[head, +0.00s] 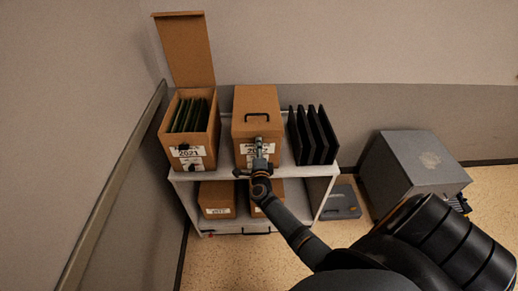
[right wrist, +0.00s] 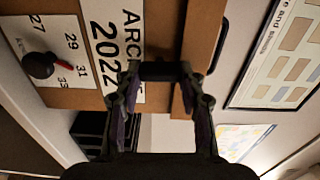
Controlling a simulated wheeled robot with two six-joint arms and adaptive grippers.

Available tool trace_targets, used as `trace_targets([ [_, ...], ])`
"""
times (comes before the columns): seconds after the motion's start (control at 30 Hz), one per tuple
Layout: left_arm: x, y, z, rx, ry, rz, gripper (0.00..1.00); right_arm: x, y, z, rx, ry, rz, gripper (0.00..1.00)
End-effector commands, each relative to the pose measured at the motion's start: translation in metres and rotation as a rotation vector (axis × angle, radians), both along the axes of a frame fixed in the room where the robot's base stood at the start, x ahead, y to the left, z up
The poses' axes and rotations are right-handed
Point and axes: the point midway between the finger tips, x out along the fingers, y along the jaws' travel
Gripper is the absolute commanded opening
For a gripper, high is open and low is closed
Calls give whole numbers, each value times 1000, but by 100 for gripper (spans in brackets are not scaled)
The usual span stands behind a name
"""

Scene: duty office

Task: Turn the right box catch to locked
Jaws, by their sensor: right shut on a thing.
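The right box (head: 256,100) is a closed brown carton on the white shelf unit's top, with a dark handle on its lid. My right gripper (head: 258,150) is at its front, partly covering the label. In the right wrist view, the box front (right wrist: 168,25) carries an "ARCHIVE 2022" label (right wrist: 113,40). My right gripper (right wrist: 158,75) is shut on a small dark catch (right wrist: 158,69) near the lid's edge. The fingers hide parts of the catch, and I cannot tell whether it stands at locked. My left gripper is not in view.
A numbered dial with a black knob (right wrist: 40,65) is beside the label. Smaller boxes (head: 216,198) sit on the lower shelf (head: 240,229). A grey cabinet (head: 415,165) stands on the floor at right.

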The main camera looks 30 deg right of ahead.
Motion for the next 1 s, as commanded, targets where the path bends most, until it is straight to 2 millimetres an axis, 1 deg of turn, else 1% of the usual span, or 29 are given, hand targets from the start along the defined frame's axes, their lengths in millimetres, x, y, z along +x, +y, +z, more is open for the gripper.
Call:
trace_targets([
  [0.23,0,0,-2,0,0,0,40,-1,0,-2,39,-19,1,8],
  [0.63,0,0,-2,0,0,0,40,-1,0,-2,45,-23,1,8],
  [0.67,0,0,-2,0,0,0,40,-1,0,-2,45,-23,1,41],
  [0.7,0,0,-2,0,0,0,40,-1,0,-2,44,-22,1,46],
  [0.8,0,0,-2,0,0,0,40,-1,0,-2,43,-23,0,60],
  [0.83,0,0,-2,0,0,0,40,0,0,-2,43,-23,0,62],
  [1.0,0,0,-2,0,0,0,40,0,0,-1,42,-24,0,62],
])
